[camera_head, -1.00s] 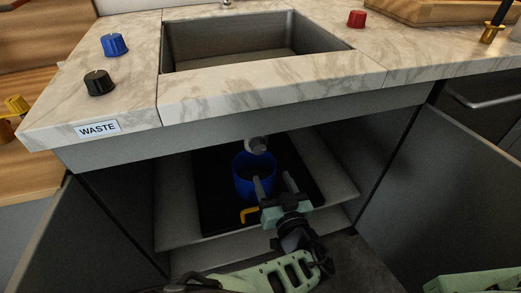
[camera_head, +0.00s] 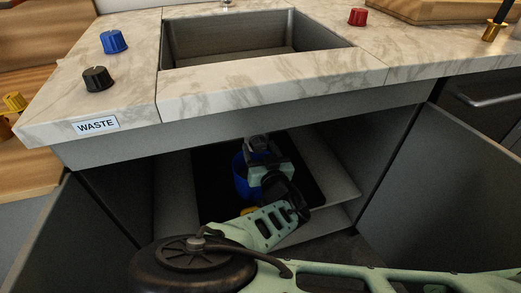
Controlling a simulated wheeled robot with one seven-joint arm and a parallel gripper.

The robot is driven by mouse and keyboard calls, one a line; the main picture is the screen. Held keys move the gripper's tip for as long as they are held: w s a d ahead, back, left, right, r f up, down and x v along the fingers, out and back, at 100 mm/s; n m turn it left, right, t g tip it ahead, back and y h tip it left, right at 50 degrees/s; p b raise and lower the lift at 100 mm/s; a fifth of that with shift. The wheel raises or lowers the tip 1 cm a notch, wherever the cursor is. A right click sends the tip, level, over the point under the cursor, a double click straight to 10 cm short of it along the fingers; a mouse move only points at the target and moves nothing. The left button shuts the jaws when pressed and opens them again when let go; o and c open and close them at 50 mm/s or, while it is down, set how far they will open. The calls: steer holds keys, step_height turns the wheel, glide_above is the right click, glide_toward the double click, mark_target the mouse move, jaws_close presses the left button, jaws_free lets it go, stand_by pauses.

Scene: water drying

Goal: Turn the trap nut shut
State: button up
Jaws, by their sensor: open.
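My gripper (camera_head: 262,143) is inside the open cabinet under the sink, at the pale drain trap and its nut. The gripper body and wrist cover nearly all of the trap, so I cannot tell the nut apart or see how it sits. The jaws are open, and I cannot tell whether the fingers touch the nut. A blue bucket (camera_head: 240,176) stands below, partly hidden behind my gripper.
A yellow piece (camera_head: 248,211) lies in front of the bucket, partly covered by my arm. The dark mat (camera_head: 212,192) covers the cabinet floor. Open doors (camera_head: 440,190) flank the cabinet. The counter front (camera_head: 300,118) overhangs my gripper.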

steer(key=c, duration=1)
steer(key=shift+n, duration=0.4)
steer(key=n, duration=0.3)
steer(key=shift+r+n, duration=0.1)
steer(key=shift+n, duration=0.2)
steer(key=n, duration=0.5)
steer(key=shift+n, duration=0.3)
steer(key=n, duration=0.5)
steer(key=shift+r+n, duration=0.1)
steer(key=shift+n, duration=2.2)
